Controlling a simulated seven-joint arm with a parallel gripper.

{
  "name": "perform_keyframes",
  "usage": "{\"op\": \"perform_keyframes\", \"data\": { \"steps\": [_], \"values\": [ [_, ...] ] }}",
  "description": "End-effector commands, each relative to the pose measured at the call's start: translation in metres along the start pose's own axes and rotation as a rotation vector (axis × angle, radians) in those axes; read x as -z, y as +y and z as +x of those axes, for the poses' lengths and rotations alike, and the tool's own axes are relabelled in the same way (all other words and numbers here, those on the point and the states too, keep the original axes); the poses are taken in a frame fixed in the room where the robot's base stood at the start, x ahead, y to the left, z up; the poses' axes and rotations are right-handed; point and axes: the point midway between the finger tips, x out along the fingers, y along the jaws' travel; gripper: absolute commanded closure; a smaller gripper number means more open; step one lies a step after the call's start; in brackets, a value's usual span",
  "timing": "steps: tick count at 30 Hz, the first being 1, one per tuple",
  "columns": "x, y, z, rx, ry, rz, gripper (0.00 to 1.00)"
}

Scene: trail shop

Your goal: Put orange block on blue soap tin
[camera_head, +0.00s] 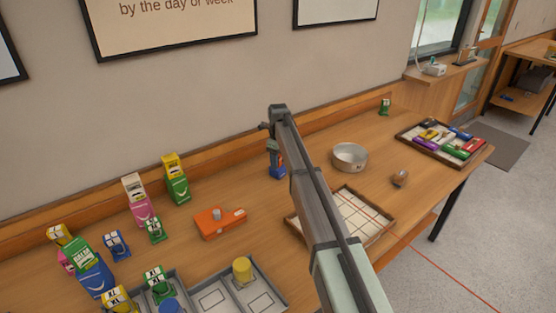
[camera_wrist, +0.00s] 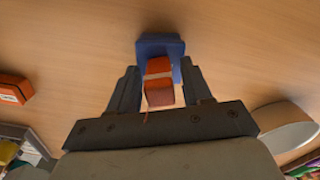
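The blue soap tin (camera_wrist: 176,45) stands on the wooden table straight ahead of my gripper in the wrist view. It also shows below my gripper in the head view (camera_head: 277,173). The orange block (camera_wrist: 159,66), with a pale band, is between my fingers and overlaps the tin's near side in the wrist view; whether it rests on the tin I cannot tell. My gripper (camera_wrist: 160,75) is open around the block, with narrow gaps showing beside it. In the head view my gripper (camera_head: 274,148) and arm mostly hide the block.
An orange case (camera_head: 218,223) with a grey knob lies to the left. A metal bowl (camera_head: 349,157) stands to the right, near a gridded tray (camera_head: 381,227). Several coloured boxes and a grey compartment tray (camera_head: 268,285) occupy the left and front. Bare table surrounds the tin.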

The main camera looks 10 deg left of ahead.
Motion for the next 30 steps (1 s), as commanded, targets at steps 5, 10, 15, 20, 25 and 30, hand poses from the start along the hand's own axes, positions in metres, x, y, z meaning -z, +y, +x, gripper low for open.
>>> {"op": "perform_keyframes", "data": {
  "steps": [5,10,15,20,25,30],
  "values": [
    [0.0,0.0,0.0,0.0,0.0,0.0,0.43],
    [0.0,0.0,-0.001,0.0,0.0,0.0,0.43],
    [0.0,-0.001,-0.015,0.001,-0.001,0.0,0.43],
    [-0.001,-0.001,-0.043,0.001,-0.001,0.0,0.43],
    [-0.001,-0.001,-0.075,0.001,-0.001,0.0,0.43],
    [-0.001,-0.001,-0.101,0.001,-0.001,0.0,0.43]
  ]
}}
